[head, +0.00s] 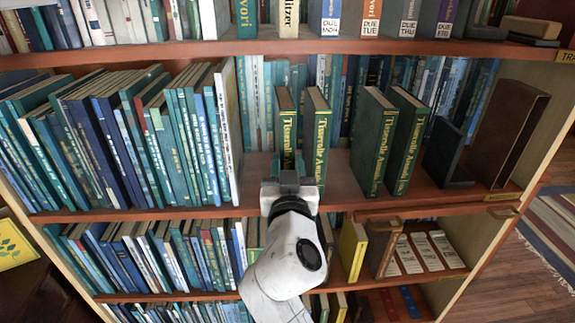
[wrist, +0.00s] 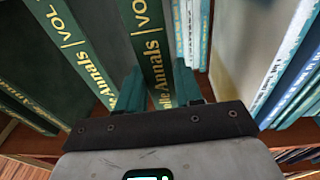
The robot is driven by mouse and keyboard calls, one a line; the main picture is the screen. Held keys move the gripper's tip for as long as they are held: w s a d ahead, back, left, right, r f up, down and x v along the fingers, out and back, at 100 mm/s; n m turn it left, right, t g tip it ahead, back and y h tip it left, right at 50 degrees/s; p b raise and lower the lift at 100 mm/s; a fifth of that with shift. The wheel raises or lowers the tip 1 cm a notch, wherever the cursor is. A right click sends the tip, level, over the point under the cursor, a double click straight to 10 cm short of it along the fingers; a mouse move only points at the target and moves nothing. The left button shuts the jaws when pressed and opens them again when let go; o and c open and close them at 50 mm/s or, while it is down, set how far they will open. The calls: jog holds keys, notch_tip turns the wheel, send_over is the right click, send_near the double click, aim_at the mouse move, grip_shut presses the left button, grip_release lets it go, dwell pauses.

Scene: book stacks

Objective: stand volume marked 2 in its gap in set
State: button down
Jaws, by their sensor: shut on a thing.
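Green "Annals" volumes with gold lettering stand on the middle shelf in the head view. My gripper (head: 290,183) is shut on the spine of the leftmost green volume (head: 286,120). In the wrist view my gripper's fingers (wrist: 158,90) flank this held volume (wrist: 150,45). A second green volume (head: 317,130) stands close to its right, and it shows in the wrist view (wrist: 75,45) on the left. Two more green volumes, one (head: 373,142) beside the other (head: 406,142), stand further right, past an empty gap. The volume numbers cannot be read; the held book's foot is hidden.
A packed row of blue and green books (head: 130,140) ends at a white book (head: 227,120) left of my gripper. A dark bookend (head: 447,152) and a large brown book (head: 510,130) stand at the right. The upper shelf edge (head: 300,45) runs overhead.

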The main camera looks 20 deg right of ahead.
jog(key=c, duration=0.7)
grip_release()
jog(key=shift+f, duration=0.1)
jog(key=shift+c, duration=0.2)
jog(key=shift+r, duration=0.2)
jog(key=b+v, duration=0.3)
jog(key=v, duration=0.9)
jog(key=shift+b, duration=0.3)
